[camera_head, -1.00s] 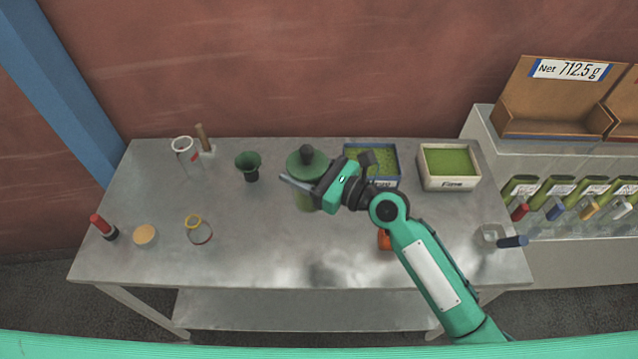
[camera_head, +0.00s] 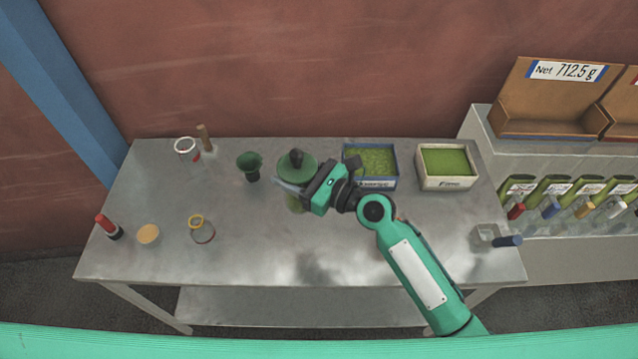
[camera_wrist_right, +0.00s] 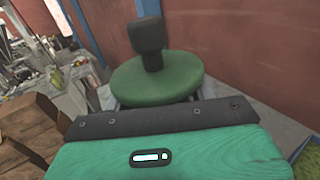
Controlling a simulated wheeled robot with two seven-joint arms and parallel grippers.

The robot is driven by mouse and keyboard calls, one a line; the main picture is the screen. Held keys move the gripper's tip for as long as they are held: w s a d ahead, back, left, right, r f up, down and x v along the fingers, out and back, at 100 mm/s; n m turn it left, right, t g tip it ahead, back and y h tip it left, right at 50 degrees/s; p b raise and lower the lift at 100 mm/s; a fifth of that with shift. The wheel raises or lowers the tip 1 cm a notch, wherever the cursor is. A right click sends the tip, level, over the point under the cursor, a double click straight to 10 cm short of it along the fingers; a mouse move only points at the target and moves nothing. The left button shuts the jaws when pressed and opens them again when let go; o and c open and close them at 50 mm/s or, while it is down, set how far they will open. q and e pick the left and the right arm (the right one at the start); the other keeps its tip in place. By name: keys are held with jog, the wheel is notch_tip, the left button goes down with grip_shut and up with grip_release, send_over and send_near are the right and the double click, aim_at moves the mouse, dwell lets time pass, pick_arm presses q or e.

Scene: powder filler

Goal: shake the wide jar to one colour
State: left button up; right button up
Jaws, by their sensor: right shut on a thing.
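The wide jar has a round green lid (camera_head: 297,171) with a dark knob. The lid also shows in the right wrist view (camera_wrist_right: 158,82), just beyond the gripper. Below the lid a yellow-green part of the jar (camera_head: 295,204) shows; the gripper hides most of the body, so I cannot tell whether its contents are one colour. My right gripper (camera_head: 289,187) is shut on the jar, below the lid. The jar appears slightly tilted; I cannot tell its height above the table. My left gripper is not in view.
Two trays of green powder, left (camera_head: 384,182) and right (camera_head: 447,183), are behind my arm. The front middle is clear.

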jog(key=d, duration=0.4)
jog(key=shift+d, duration=0.25)
dwell(0.6)
